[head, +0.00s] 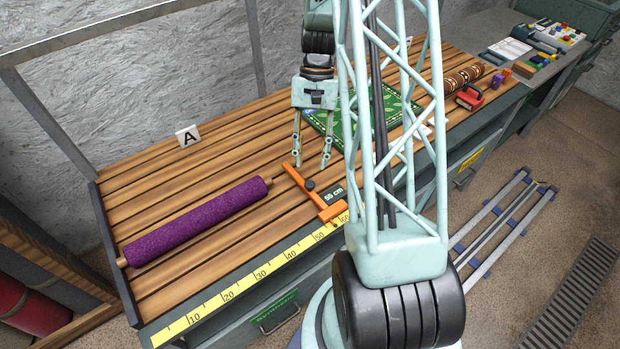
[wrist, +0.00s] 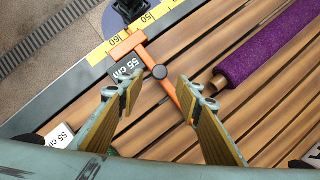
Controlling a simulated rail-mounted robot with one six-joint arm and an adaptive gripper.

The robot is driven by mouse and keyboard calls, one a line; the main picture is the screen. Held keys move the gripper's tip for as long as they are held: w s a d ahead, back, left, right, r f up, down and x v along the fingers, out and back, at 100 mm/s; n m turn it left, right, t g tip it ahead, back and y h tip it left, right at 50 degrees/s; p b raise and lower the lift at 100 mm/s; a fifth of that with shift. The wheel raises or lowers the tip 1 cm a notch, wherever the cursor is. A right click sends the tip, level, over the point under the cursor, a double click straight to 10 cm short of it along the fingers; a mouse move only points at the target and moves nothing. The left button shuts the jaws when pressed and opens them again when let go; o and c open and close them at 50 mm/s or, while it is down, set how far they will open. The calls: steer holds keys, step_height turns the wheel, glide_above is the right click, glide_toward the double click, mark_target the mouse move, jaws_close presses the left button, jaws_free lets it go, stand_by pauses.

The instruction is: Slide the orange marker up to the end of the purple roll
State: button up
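The purple roll (head: 197,222) lies on the slatted bench, with a wooden core end sticking out at each end. It also shows at the upper right of the wrist view (wrist: 262,48). The orange marker (head: 315,191) has a long bar, a dark knob and a "55 cm" label, and sits at the yellow scale just right of the roll's right end, with a gap. In the wrist view the marker (wrist: 165,78) runs between and beyond my fingers. My gripper (head: 312,165) is open above the bench, close to the marker's far end; the wrist view shows its spread fingers (wrist: 163,92).
A yellow scale (head: 262,273) runs along the bench's front edge. A green patterned rug (head: 345,125) lies behind my gripper. A white "A" card (head: 188,136) stands at the back. A red tool (head: 469,97) and a brown patterned roll (head: 463,77) lie at the right.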

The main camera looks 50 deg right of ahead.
mark_target(310, 183)
steer(key=shift+x, duration=3.6)
steer(key=shift+r, duration=0.1)
steer(key=shift+c, duration=0.5)
steer(key=c, duration=0.6)
